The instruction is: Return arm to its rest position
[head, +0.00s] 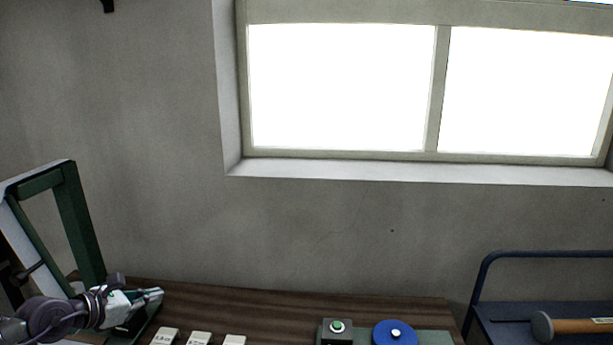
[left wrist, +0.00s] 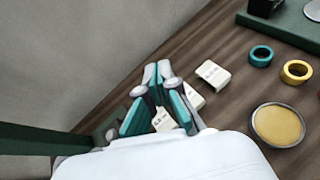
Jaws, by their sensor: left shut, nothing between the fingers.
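My left gripper (head: 155,294) is at the lower left of the head view, low over the left end of the wooden table (head: 270,299). Its fingers are together with nothing between them. In the left wrist view, the closed fingertips of the left gripper (left wrist: 158,68) point away over the table beside small white labelled blocks (left wrist: 213,74). The fingers partly cover some of these blocks. My right gripper is not in view. No cloth shows in either view.
A green frame (head: 79,220) stands close behind the left gripper. A green button (head: 337,327) and blue disc (head: 395,334) are at front centre. A blue cart (head: 490,262) with a mallet (head: 543,326) is right. A teal ring (left wrist: 261,56), yellow ring (left wrist: 297,72) and round dish (left wrist: 277,125) lie nearby.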

